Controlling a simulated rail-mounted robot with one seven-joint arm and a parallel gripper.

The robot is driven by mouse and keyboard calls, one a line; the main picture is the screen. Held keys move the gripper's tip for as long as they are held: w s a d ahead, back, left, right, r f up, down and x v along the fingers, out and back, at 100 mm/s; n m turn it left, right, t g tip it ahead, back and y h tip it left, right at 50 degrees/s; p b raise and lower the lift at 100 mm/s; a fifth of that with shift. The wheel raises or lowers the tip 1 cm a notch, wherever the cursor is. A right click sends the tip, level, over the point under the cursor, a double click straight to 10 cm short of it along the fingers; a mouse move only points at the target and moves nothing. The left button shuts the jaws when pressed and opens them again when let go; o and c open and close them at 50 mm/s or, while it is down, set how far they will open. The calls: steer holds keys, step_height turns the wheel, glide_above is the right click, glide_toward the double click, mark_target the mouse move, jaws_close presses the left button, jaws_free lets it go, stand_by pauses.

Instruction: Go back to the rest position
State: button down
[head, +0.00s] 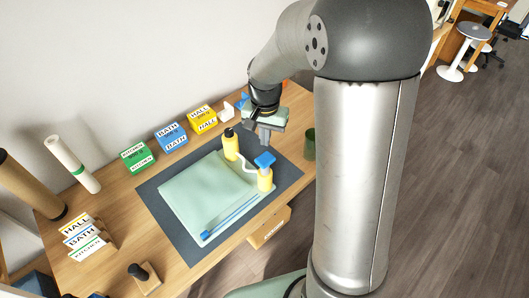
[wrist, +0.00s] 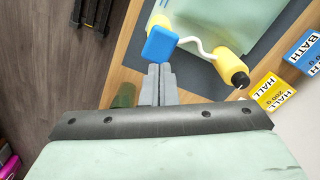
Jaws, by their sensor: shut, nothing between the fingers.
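My gripper (head: 264,131) is above the right back part of the wooden table, over the edge of the dark mat. In the wrist view its fingers (wrist: 159,72) are together with nothing between them. In the head view a yellow bottle with a black cap (head: 231,147) and a yellow bottle with a blue top (head: 265,179) stand to its left and in front of it. A white curved tube runs between them. In the wrist view the blue top (wrist: 160,43) shows just beyond the fingertips; I cannot tell the gap.
A pale green folded cloth (head: 205,187) lies on the dark mat (head: 163,226). Green, blue and yellow labelled boxes (head: 171,136) stand along the wall. A dark green cup (head: 309,144) stands near the right edge. An open drawer (head: 269,228) sticks out in front.

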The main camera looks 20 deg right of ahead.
steer(key=shift+r, duration=0.7)
steer(key=s+r+n, duration=0.3)
steer(key=s, duration=0.7)
steer(key=s+r+n+t, duration=0.1)
steer(key=s+r+n, duration=0.2)
steer(key=s, duration=0.8)
steer(key=shift+n, duration=0.3)
steer(key=shift+r, duration=0.1)
stand_by(0.4)
